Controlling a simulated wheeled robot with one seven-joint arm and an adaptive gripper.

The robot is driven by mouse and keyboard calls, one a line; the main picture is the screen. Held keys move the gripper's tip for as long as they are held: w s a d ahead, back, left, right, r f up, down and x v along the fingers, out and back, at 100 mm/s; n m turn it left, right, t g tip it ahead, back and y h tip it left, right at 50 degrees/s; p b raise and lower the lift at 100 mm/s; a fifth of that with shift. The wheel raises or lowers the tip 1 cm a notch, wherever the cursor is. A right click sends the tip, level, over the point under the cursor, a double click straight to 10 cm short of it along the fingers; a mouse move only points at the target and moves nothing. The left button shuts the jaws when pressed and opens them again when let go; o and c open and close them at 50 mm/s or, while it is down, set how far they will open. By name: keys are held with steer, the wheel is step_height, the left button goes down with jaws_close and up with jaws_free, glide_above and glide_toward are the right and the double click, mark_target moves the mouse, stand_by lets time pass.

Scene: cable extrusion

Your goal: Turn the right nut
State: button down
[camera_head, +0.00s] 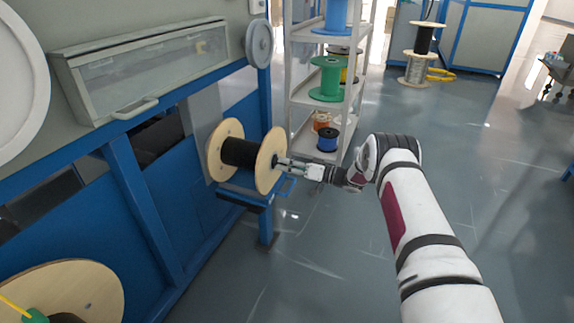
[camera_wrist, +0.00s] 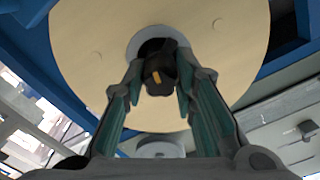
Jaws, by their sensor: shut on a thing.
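The right nut (camera_wrist: 160,75) is a black knob with a small orange mark, in front of the hub at the middle of a wooden spool flange. My gripper (camera_wrist: 158,88) has its two fingers on either side of the nut and is shut on it. In the head view my gripper (camera_head: 284,164) reaches in from the right to the centre of the spool's right flange (camera_head: 268,170). The nut is mostly hidden there by the fingers. The spool carries black cable (camera_head: 240,153) and is mounted on the blue machine. In the wrist view the flange (camera_wrist: 80,40) fills the upper middle.
A small blue platform (camera_head: 248,200) is below the spool. A white shelf rack (camera_head: 296,80) with coloured spools stands behind it. A large wooden spool (camera_head: 85,285) is at the lower left. The floor to the right is largely clear.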

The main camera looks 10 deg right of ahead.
steer(key=m, duration=0.5)
steer(key=shift+m, duration=0.3)
steer(key=m, duration=0.4)
steer(key=shift+p, duration=0.3)
steer(key=m, duration=0.9)
steer(key=shift+m, duration=0.3)
steer(key=c, duration=1.3)
jaws_free()
steer(key=shift+d, duration=0.1)
